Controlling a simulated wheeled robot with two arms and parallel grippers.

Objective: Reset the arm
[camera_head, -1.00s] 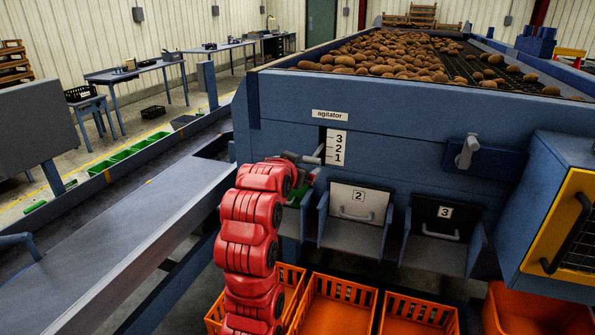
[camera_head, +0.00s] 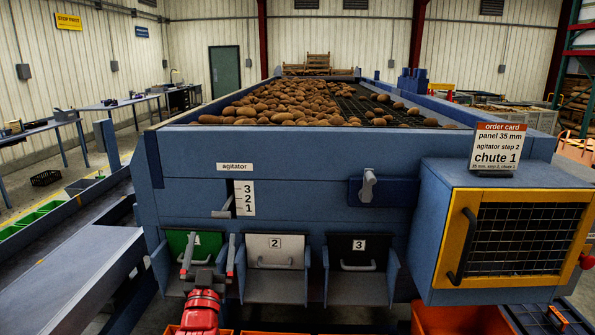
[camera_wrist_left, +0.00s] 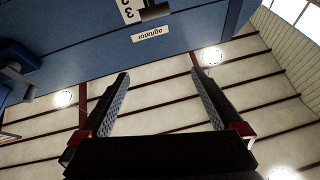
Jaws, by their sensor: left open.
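My left gripper (camera_head: 210,245) is open and empty, its two fingers pointing up in front of the green chute 1 door (camera_head: 176,243). The fingers partly cover that door and its label. In the left wrist view the open fingers (camera_wrist_left: 160,78) have nothing between them. The agitator lever (camera_head: 223,210) stands out above the gripper, apart from it, beside the 3-2-1 scale (camera_head: 245,198). The lever's inner end is near the 2, its outer end lower. My right gripper is not in view.
The white chute 2 door (camera_head: 274,247) and black chute 3 door (camera_head: 358,250) are shut to the right. A yellow-framed mesh panel (camera_head: 525,240) stands farther right, under the order card (camera_head: 498,148). Potatoes (camera_head: 285,103) lie on the grader top. Orange crates (camera_head: 455,320) stand below.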

